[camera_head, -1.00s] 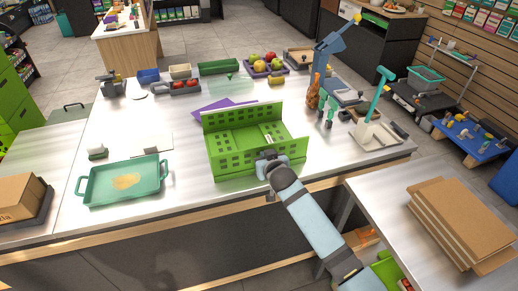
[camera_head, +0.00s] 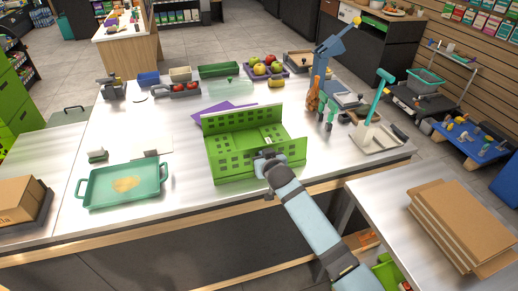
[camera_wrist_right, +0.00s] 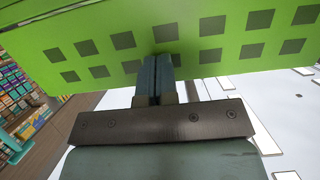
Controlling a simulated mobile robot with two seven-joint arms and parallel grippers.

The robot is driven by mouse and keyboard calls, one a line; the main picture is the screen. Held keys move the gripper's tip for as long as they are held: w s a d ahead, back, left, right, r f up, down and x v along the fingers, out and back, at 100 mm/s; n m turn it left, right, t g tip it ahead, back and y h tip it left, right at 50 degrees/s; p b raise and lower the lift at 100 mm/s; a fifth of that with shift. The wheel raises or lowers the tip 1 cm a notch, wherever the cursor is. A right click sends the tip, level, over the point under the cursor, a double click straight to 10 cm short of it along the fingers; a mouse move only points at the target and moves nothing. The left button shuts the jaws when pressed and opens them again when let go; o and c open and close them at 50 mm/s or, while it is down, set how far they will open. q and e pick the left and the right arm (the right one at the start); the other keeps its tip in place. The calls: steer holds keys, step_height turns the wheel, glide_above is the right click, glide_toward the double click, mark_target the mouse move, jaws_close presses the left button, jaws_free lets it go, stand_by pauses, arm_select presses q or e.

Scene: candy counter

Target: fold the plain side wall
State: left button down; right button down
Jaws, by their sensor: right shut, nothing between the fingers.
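The green crate (camera_head: 216,170) stands on the counter near its front edge. My left gripper is not in view.
A teal tray (camera_head: 88,200) lies left of the crate, and a purple sheet (camera_head: 205,112) behind it. A blue stand (camera_head: 322,70) and a pale tray with a scoop (camera_head: 378,148) are at the right. Flat cardboard (camera_head: 455,220) lies on the lower right table.

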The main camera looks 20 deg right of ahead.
steer(key=shift+w, duration=0.6)
